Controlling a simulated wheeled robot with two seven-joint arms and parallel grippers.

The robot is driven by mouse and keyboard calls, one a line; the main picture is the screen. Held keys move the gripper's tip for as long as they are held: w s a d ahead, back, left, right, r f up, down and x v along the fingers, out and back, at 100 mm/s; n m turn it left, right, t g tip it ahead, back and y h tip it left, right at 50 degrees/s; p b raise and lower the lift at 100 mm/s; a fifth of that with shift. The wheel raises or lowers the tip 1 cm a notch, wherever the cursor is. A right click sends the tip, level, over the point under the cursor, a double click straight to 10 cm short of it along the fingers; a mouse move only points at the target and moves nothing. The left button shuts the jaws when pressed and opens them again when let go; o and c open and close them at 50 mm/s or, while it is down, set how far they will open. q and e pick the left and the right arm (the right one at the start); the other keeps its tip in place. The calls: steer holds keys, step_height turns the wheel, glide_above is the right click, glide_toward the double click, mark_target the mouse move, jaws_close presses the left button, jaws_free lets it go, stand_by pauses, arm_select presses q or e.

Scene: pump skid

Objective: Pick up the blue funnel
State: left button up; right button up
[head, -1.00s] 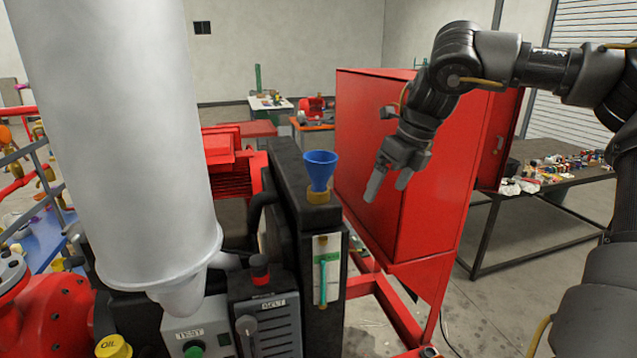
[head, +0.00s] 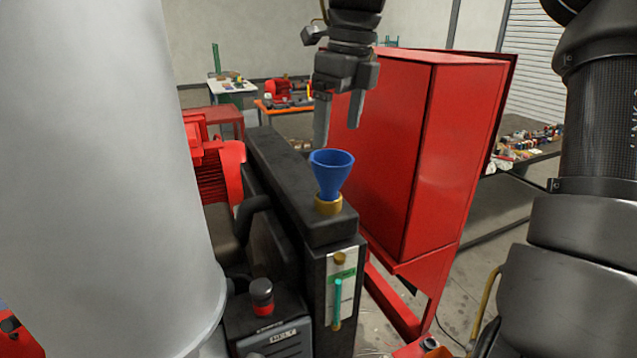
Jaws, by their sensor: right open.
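The blue funnel (head: 331,174) stands upright in a brass-coloured neck (head: 328,205) on top of a black tank (head: 290,190). My right gripper (head: 338,136) points down, its two fingers apart and empty. In the picture its fingertips are just above the funnel's rim, one to each side of the middle. I cannot tell how far apart in depth they are. My left gripper is not in view.
A large grey cylinder (head: 105,170) fills the left side. A red cabinet (head: 455,160) stands close behind and right of the tank. Tables with parts stand farther back.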

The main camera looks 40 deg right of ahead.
mark_target(332, 157)
steer(key=f, duration=0.3)
steer(key=shift+s+a+f+b, duration=0.2)
steer(key=shift+s+a+b, duration=0.05)
steer(key=shift+a+b, duration=0.1)
steer(key=shift+w+f, duration=0.5)
steer(key=shift+f, duration=0.4)
steer(key=shift+w+d+f, duration=0.1)
steer(key=shift+w+f, duration=0.1)
steer(key=shift+s+f, duration=0.15)
steer(key=f, duration=0.4)
steer(key=shift+w+f+p, duration=0.1)
steer(key=shift+w+p, duration=0.1)
steer(key=shift+p, duration=0.2)
steer(key=shift+w+f, duration=0.1)
steer(key=shift+f, duration=0.15)
steer(key=shift+a, duration=0.2)
steer(key=c, duration=0.4)
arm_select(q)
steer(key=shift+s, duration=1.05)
arm_select(e)
steer(key=c, duration=0.8)
steer(key=shift+r, duration=0.1)
